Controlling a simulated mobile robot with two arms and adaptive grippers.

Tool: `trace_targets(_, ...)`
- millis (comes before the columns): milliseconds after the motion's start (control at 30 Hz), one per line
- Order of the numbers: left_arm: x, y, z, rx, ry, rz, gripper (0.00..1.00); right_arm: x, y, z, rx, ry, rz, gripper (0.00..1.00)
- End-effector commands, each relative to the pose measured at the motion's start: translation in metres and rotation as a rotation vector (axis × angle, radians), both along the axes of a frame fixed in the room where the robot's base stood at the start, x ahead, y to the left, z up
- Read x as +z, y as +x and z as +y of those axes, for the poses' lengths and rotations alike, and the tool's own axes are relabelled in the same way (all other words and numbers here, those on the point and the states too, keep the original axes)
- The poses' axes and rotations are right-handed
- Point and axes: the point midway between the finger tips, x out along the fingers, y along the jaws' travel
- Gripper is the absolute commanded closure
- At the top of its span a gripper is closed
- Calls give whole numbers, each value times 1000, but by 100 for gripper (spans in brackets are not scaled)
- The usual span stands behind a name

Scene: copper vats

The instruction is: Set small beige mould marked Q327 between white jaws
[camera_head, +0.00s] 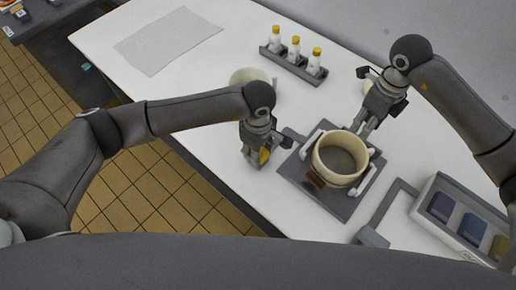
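A round, beige, open-topped mould (323,164) sits over a dark grey plate (340,209) at centre right. White jaws (370,180) stand on either side of it. Its marking is not readable. My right gripper (364,129) points down at the mould's back rim; whether its fingers grip the rim is unclear. My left gripper (257,161) hangs low left of the plate, with a yellow patch between its fingers that I cannot identify. A second beige round vessel (248,77) stands behind the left arm. Another pale round thing is mostly hidden behind the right gripper.
A grey rack (294,66) with three yellow-capped white bottles stands at the back. A grey sheet (168,40) lies back left. A tray (462,222) with blue, violet and yellow blocks is at right. A brown piece (314,179) is at the mould's front. The table's middle left is clear.

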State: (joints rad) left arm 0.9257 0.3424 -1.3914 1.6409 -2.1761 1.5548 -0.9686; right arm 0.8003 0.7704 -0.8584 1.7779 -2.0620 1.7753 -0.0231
Motion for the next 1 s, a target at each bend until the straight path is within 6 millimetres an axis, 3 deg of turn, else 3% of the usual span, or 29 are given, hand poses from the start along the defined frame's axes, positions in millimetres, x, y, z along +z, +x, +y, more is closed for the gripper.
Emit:
trace_targets(400, -2, -3, 0, -1, 2, 7, 87, 1, 0, 0, 0, 0, 0, 66)
trace_targets(1000, 16, -2, 0, -2, 1, 6, 87, 8, 0, 0, 1, 0, 0, 66)
